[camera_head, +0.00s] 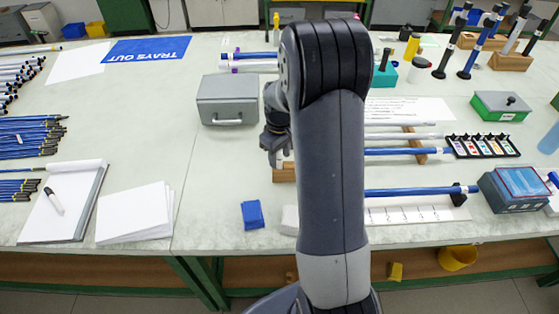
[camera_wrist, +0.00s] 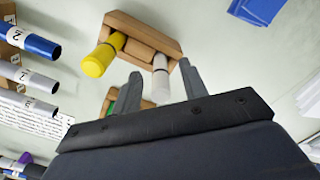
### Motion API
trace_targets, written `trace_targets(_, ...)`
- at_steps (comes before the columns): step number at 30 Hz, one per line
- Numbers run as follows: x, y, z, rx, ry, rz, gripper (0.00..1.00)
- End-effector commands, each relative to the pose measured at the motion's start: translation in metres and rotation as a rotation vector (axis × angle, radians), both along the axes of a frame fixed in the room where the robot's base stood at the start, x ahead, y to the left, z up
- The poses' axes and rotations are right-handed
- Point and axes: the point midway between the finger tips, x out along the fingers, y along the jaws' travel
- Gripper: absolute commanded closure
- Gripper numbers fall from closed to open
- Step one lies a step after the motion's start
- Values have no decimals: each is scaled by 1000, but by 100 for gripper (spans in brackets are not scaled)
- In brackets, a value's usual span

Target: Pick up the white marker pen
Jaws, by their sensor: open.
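A white marker pen (camera_head: 53,199) with a dark end lies on an open notepad (camera_head: 30,218) at the left of the bench in the head view. It is not in the wrist view. My gripper (camera_head: 275,158) is far to the right of it, above the middle of the bench. In the wrist view my gripper (camera_wrist: 161,72) has its two fingers apart with nothing held. Beyond the fingers is a wooden block (camera_wrist: 135,34) with a yellow cylinder (camera_wrist: 97,62) and a white cylinder (camera_wrist: 160,85).
White paper (camera_head: 135,212) lies right of the notepad, and dark blue rods (camera_head: 30,135) lie behind it. A grey box (camera_head: 225,95) and a blue block (camera_head: 252,214) stand near my arm. Bench between paper and grey box is clear.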

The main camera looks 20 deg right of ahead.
Motion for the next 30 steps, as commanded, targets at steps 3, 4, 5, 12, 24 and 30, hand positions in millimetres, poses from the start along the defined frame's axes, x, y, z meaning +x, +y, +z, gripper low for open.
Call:
trace_targets(3, 0, 0, -4, 0, 0, 0, 59)
trace_targets(4, 0, 0, -4, 0, 0, 0, 59)
trace_targets(5, 0, 0, -4, 0, 0, 0, 59)
trace_targets(12, 0, 0, -4, 0, 0, 0, 70)
trace_targets(24, 0, 0, -4, 0, 0, 0, 100)
trace_targets(30, 0, 0, -4, 0, 0, 0, 100)
